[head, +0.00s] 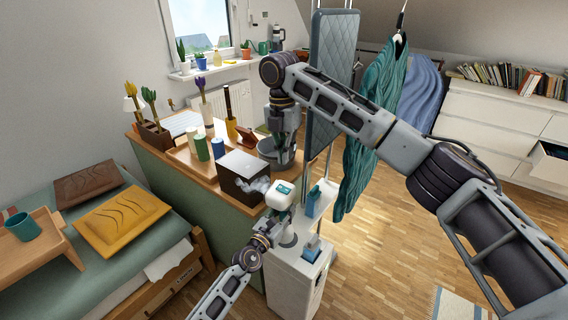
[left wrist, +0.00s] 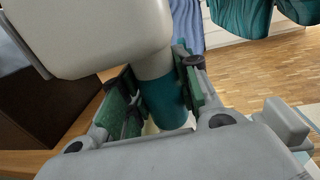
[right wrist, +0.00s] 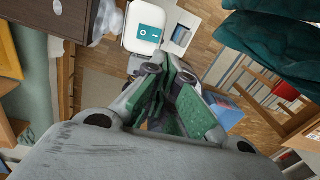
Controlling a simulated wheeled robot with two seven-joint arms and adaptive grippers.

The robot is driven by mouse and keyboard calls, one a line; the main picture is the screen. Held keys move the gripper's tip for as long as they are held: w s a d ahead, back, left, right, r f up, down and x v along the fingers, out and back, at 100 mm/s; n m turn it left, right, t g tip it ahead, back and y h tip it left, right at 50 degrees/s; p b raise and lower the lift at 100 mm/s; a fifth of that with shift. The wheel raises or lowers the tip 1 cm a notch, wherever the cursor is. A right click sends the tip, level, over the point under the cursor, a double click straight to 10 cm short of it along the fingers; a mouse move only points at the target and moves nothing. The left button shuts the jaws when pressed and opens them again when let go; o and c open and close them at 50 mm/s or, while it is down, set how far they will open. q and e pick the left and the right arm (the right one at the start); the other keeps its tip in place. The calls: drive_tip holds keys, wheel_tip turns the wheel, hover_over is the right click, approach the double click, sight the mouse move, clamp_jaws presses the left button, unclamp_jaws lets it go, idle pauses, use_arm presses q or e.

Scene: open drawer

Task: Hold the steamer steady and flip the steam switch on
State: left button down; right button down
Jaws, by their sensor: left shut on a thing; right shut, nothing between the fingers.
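The white steamer head (head: 274,222) stands upright above the white stand at lower centre in the head view. Its teal switch panel with two white marks (right wrist: 147,35) faces my right wrist camera; I cannot tell which side is pressed. A whitish puff like steam (head: 254,186) shows beside the head. My left gripper (left wrist: 155,100) is shut around the steamer's teal handle (left wrist: 166,104), just below the pale head (left wrist: 90,35). My right gripper (right wrist: 165,85) is shut and empty, its fingertips just below the switch panel in its wrist view and seemingly apart from it.
Open wooden floor (head: 400,245) lies at right.

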idle(0.4)
use_arm(q)
drive_tip(key=c, duration=1)
unclamp_jaws()
drive_tip(key=shift+o, duration=0.2)
drive_tip(key=shift+s, duration=0.15)
drive_tip(key=v, duration=1.1)
drive_tip(key=shift+s+a, duration=0.25)
drive_tip(key=shift+s, duration=0.1)
